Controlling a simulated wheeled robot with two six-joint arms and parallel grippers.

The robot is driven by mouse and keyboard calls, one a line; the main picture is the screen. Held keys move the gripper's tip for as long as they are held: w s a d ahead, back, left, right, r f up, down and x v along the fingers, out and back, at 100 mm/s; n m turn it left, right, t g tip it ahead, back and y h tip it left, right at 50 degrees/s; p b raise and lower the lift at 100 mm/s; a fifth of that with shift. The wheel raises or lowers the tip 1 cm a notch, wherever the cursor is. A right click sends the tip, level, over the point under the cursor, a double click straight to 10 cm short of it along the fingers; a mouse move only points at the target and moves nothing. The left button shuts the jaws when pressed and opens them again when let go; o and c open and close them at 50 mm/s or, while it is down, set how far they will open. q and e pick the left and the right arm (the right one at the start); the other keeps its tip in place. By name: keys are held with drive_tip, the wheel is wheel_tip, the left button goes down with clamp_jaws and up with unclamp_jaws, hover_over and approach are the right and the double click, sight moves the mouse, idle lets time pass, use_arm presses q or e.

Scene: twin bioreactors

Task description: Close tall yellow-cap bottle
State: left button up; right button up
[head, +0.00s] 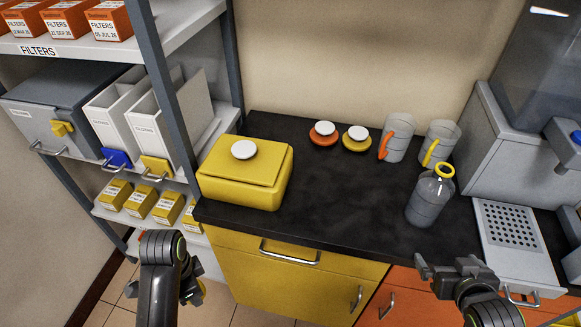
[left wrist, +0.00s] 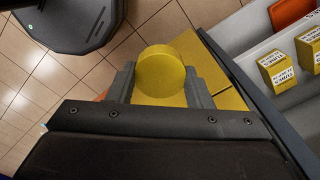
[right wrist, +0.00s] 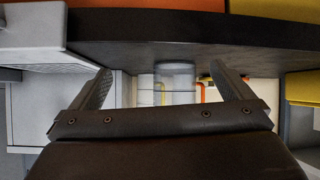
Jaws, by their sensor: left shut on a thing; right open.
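The tall clear bottle (head: 428,202) stands upright near the counter's front edge, with a yellow ring at its open neck. My left gripper (left wrist: 160,74) is shut on a round yellow cap (left wrist: 161,73); in the head view my left arm mostly hides both, left of the yellow cabinet. My right gripper (head: 445,266) is open and empty, in front of the counter and nearer to me than the bottle. In the right wrist view, upside down, a clear cylinder that looks like the bottle (right wrist: 175,78) shows between the open fingers, beyond their tips.
A yellow box (head: 240,185) stands on the dark counter (head: 335,195) at left. A grey machine (head: 510,235) flanks the bottle's right. The counter's middle is clear.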

sight(438, 209)
use_arm(q)
drive_tip(key=shift+d, duration=0.15)
use_arm(e)
drive_tip(key=w+r+t+y, duration=0.1)
drive_tip(key=w+r+t, duration=0.2)
drive_tip(key=r, duration=0.3)
drive_tip(key=shift+w+a+r, duration=0.25)
drive_tip(key=shift+w+r, duration=0.15)
drive_tip(key=shift+w, duration=0.25)
use_arm(q)
drive_tip(key=shift+w+r, duration=0.1)
drive_tip(key=shift+r, duration=0.15)
use_arm(e)
drive_tip(key=x, duration=0.6)
drive_tip(key=shift+w, duration=0.35)
drive_tip(key=shift+f, duration=0.1)
use_arm(q)
drive_tip(key=shift+p, duration=0.3)
use_arm(e)
drive_tip(key=shift+w, duration=0.15)
